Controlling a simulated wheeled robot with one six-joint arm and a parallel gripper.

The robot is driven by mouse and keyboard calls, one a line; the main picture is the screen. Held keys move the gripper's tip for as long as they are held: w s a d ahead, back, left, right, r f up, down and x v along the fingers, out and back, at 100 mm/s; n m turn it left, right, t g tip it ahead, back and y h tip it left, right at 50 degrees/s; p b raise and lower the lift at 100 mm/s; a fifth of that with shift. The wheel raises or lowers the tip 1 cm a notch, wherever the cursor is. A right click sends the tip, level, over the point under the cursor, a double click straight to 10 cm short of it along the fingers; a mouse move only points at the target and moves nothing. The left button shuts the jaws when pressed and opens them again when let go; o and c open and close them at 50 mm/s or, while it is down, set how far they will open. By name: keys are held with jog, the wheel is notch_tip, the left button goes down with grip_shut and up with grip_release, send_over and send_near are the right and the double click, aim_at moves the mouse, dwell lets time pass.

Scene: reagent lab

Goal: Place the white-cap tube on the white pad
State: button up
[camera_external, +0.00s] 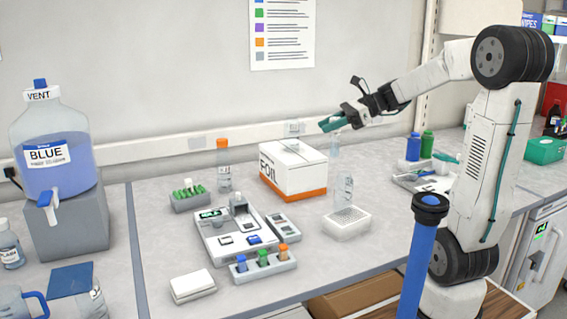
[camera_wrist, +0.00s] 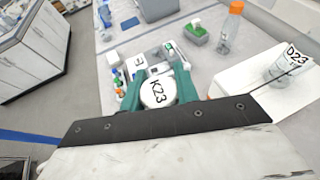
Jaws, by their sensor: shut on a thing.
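My gripper (camera_external: 333,124) is raised above the bench, right of the foil box, with teal fingers. In the wrist view my gripper (camera_wrist: 158,90) is shut on the tube with a round white cap (camera_wrist: 158,92) marked K23. The clear body of that white-cap tube (camera_external: 335,146) hangs below the fingers in the external view. The white pad (camera_external: 193,284) lies flat near the bench's front edge at left, bare on top and well away from my gripper.
The foil box (camera_external: 293,168) carries a clear container (camera_wrist: 288,66) marked D23. An orange-capped bottle (camera_external: 223,165), green-capped rack (camera_external: 188,195), instrument (camera_external: 215,240) and colored-cap rack (camera_external: 262,265) stand between it and the pad. A clear bottle (camera_external: 343,188) and white rack (camera_external: 346,224) stand at right.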

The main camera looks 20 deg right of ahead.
jog(key=s+a+n+g, duration=0.3)
jog(key=s+a, duration=0.1)
jog(key=a, duration=0.8)
jog(key=s+a+n+g+h, duration=0.1)
jog(key=s+a+n+g, duration=0.55)
jog(key=s+a, duration=1.7)
notch_tip(320, 180, down, 12)
jog(key=w+a+f, duration=0.5)
jog(key=w+a, duration=0.6)
jog(key=shift+f+g, duration=0.15)
jog(key=shift+g, duration=0.2)
jog(key=shift+f, duration=0.1)
jog(key=o, duration=0.9)
